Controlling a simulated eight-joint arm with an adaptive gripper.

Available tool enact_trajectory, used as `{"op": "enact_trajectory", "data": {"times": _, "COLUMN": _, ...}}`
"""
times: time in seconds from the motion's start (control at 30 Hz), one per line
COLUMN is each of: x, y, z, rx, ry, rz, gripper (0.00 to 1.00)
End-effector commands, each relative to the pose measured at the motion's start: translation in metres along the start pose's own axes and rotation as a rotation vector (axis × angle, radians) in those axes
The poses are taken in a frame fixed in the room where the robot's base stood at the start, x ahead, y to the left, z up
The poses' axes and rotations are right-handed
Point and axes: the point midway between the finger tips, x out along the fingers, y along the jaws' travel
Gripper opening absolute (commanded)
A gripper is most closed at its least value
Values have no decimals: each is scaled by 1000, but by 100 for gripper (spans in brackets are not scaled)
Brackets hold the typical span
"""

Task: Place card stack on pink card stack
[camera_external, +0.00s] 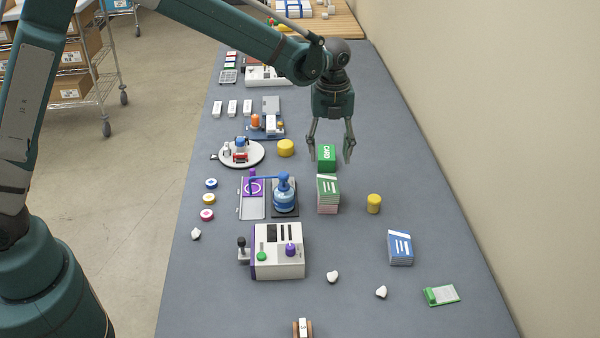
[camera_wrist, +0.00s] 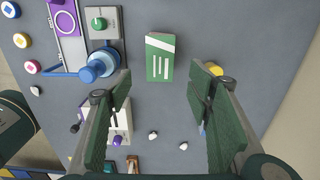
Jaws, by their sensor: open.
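A card stack (camera_external: 328,192) stands right of the blue press, with a green and white top and pinkish layers at its lower sides. I cannot tell if the green and pink parts are separate stacks. A blue card stack (camera_external: 400,247) lies to the front right. In the wrist view it is mostly hidden behind my right finger. My gripper (camera_external: 330,158) is open and empty, pointing down, above and behind the green-topped stack. In the wrist view the fingers (camera_wrist: 162,82) spread apart with nothing between them.
A green box (camera_external: 326,155) stands behind the stack. A blue press (camera_external: 284,192) is to its left and a yellow cylinder (camera_external: 374,204) to its right. A white machine (camera_external: 278,250) is in front. A green pad (camera_external: 441,295) and white lumps lie near the front.

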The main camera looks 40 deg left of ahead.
Motion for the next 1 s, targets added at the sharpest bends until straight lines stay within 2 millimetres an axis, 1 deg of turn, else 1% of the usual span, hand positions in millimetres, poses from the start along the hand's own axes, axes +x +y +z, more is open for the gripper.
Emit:
{"op": "enact_trajectory", "data": {"times": 0.4, "x": 0, "y": 0, "z": 0, "rx": -1, "ry": 0, "rz": 0, "gripper": 51}}
{"op": "enact_trajectory", "data": {"times": 0.57, "x": -5, "y": 4, "z": 1, "rx": -18, "ry": -2, "rz": -5, "gripper": 51}}
{"op": "enact_trajectory", "data": {"times": 0.67, "x": -12, "y": 10, "z": 3, "rx": -50, "ry": -5, "rz": -12, "gripper": 51}}
{"op": "enact_trajectory", "data": {"times": 0.77, "x": -24, "y": 21, "z": 5, "rx": -99, "ry": -10, "rz": -24, "gripper": 51}}
{"op": "enact_trajectory", "data": {"times": 0.87, "x": -39, "y": 34, "z": 8, "rx": -167, "ry": -16, "rz": -41, "gripper": 51}}
{"op": "enact_trajectory", "data": {"times": 1.0, "x": -62, "y": 58, "z": 12, "rx": -278, "ry": -24, "rz": -70, "gripper": 51}}
